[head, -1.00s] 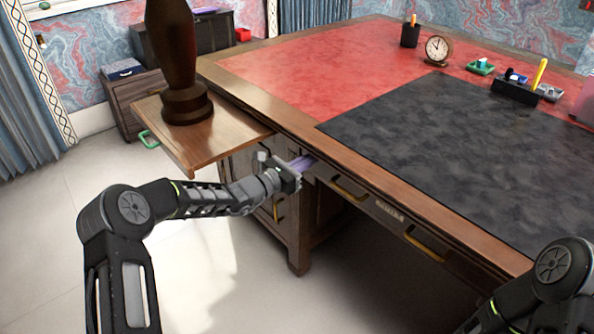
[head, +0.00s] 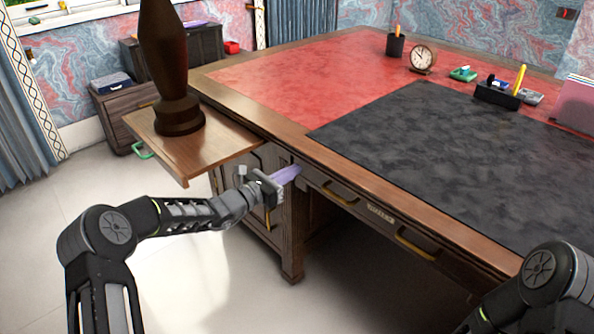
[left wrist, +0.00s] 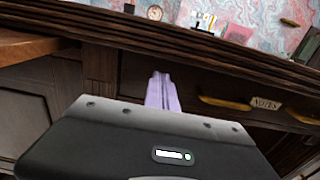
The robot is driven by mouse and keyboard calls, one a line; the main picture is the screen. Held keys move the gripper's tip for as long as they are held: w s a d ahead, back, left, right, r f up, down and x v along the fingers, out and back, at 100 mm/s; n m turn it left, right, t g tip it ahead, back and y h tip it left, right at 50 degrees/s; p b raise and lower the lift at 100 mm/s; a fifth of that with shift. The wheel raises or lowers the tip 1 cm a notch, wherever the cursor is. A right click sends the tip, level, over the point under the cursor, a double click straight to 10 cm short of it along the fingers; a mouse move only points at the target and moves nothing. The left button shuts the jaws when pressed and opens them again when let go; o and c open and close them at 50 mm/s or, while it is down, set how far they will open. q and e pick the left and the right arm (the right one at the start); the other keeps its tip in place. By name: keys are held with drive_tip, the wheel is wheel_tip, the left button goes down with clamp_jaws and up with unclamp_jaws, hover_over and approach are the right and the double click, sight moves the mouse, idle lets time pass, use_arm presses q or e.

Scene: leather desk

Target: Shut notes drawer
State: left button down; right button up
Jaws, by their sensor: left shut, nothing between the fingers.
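The notes drawer (head: 380,212) is the wide wooden drawer under the desk's front edge, with two brass handles and a NOTES label. Its front looks close under the desktop edge; I cannot tell whether it is fully flush. In the left wrist view, the label (left wrist: 265,103) and one handle (left wrist: 224,103) show at right. My left gripper (head: 290,173) has its lavender fingers shut and empty, pointing at the drawer front's left end. The fingers also show in the left wrist view (left wrist: 162,90); contact is unclear. My right arm enters at bottom right, its gripper out of view.
A pull-out wooden board (head: 205,150) with a dark sculpture (head: 172,70) on it juts out left of the drawer, above my left forearm. A green handle (head: 142,150) is on its edge. A cupboard (head: 255,205) is below. The floor in front is clear.

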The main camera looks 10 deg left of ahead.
use_arm(q)
drive_tip(key=p+v, duration=0.1)
drive_tip(key=v, duration=0.9)
drive_tip(key=shift+a+f, duration=0.1)
drive_tip(key=shift+f, duration=0.15)
